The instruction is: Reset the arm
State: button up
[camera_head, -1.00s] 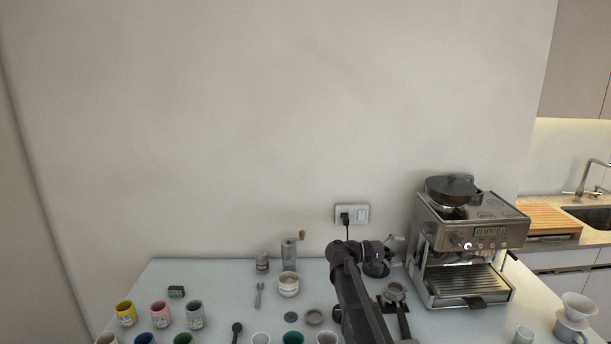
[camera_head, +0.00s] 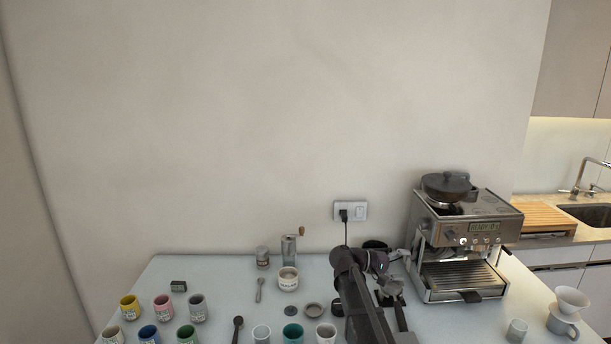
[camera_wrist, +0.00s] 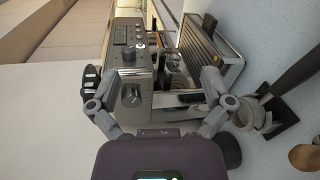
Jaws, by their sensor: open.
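My gripper (camera_wrist: 157,85) shows in the wrist view with its two fingers spread wide and nothing between them. The steel espresso machine (camera_wrist: 140,75) lies beyond the fingers, with its drip tray (camera_wrist: 212,55) at the right. In the head view my arm stands over the table just left of the espresso machine (camera_head: 462,240), and the fingertips cannot be made out clearly there. A portafilter (camera_wrist: 262,112) is at the right of the wrist view, close beside the right finger.
The table (camera_head: 215,270) holds several coloured mugs (camera_head: 163,307) at the front left. A hand grinder (camera_head: 289,248), a white bowl (camera_head: 288,279) and a spoon (camera_head: 259,288) stand left of my arm. A white dripper (camera_head: 567,308) is at the right. The wall outlet (camera_head: 350,211) is behind.

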jog(key=s+a+f+y, duration=0.3)
jog(key=s+f+y, duration=0.2)
jog(key=s, duration=0.2)
jog(key=s+a+f+m+y, duration=0.1)
jog(key=s+a+f+y, duration=0.3)
jog(key=s, duration=0.4)
jog(key=s+a+f+m+y, duration=0.1)
jog(key=s+a+f+y, duration=0.3)
jog(key=s+f+y, duration=0.2)
jog(key=shift+s+a+f+g+y, duration=0.3)
jog(key=shift+s+y, duration=0.2)
jog(key=shift+s, duration=0.25)
